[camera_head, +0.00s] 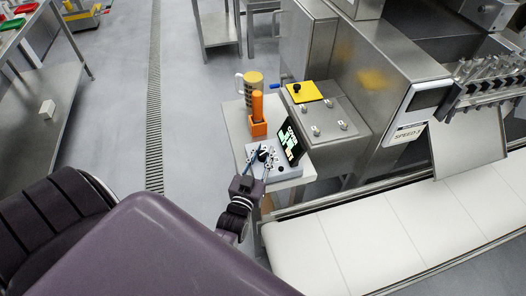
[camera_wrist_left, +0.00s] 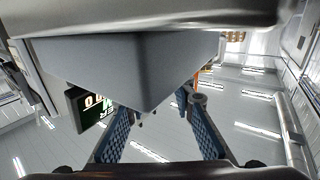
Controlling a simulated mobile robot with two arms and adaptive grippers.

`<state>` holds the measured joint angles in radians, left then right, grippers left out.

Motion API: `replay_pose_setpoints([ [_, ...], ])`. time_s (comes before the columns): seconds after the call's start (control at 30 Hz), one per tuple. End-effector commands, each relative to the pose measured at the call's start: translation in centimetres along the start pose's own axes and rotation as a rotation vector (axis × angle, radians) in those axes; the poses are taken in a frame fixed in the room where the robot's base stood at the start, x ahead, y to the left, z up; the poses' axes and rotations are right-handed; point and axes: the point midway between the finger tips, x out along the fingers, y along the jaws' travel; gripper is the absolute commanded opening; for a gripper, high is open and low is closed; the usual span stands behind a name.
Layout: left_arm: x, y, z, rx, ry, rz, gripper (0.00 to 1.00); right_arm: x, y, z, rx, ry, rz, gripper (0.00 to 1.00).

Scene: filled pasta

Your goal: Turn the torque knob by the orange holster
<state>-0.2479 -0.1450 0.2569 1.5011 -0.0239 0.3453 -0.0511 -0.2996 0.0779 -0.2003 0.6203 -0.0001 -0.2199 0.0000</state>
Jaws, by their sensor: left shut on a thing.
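A grey control box (camera_head: 290,172) with small controls on its top stands on the small table. Its dark torque knob (camera_head: 263,155) shows near the box's left side. The orange holster (camera_head: 258,129) sits just behind the box and holds a tool with an orange handle (camera_head: 257,104). My left gripper (camera_head: 257,158) reaches in from the front, its blue-padded fingers on either side of the knob, shut on it. In the left wrist view the fingers (camera_wrist_left: 158,108) stand apart beside the grey box (camera_wrist_left: 145,75); the knob is not clear there. My right gripper is not in view.
A tilted screen (camera_head: 291,142) stands at the right of the box. A mug (camera_head: 252,80) stands behind the holster. A steel machine with a yellow plate (camera_head: 304,92) stands close on the right, and a white conveyor (camera_head: 350,235) runs in front. The floor at left is open.

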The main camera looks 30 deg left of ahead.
Motion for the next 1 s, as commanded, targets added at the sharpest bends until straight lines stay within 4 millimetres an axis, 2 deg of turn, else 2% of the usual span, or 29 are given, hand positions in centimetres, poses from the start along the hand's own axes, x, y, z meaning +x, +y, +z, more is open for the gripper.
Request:
replay_pose_setpoints([
  [0.2, 0.0, 0.0, 0.0, 0.001, 0.001, 0.000, 0.00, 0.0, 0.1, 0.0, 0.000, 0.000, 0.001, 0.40],
  [0.23, 0.0, 0.0, -0.1, 0.000, 0.001, 0.000, 0.24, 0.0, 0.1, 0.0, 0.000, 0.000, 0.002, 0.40],
  [0.4, 0.0, 0.0, -0.1, 0.000, 0.001, 0.001, 0.42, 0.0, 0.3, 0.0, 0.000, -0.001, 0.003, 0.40],
  [0.77, 0.0, 0.0, -0.5, 0.000, 0.002, 0.001, 0.42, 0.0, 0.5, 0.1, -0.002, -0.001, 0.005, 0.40],
  [0.87, 0.0, 0.0, -1.5, 0.000, 0.003, 0.001, 0.42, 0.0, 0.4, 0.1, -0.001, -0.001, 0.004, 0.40],
  [1.0, 0.0, 0.0, -3.9, 0.000, 0.005, 0.000, 0.42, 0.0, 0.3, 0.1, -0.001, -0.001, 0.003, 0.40],
])
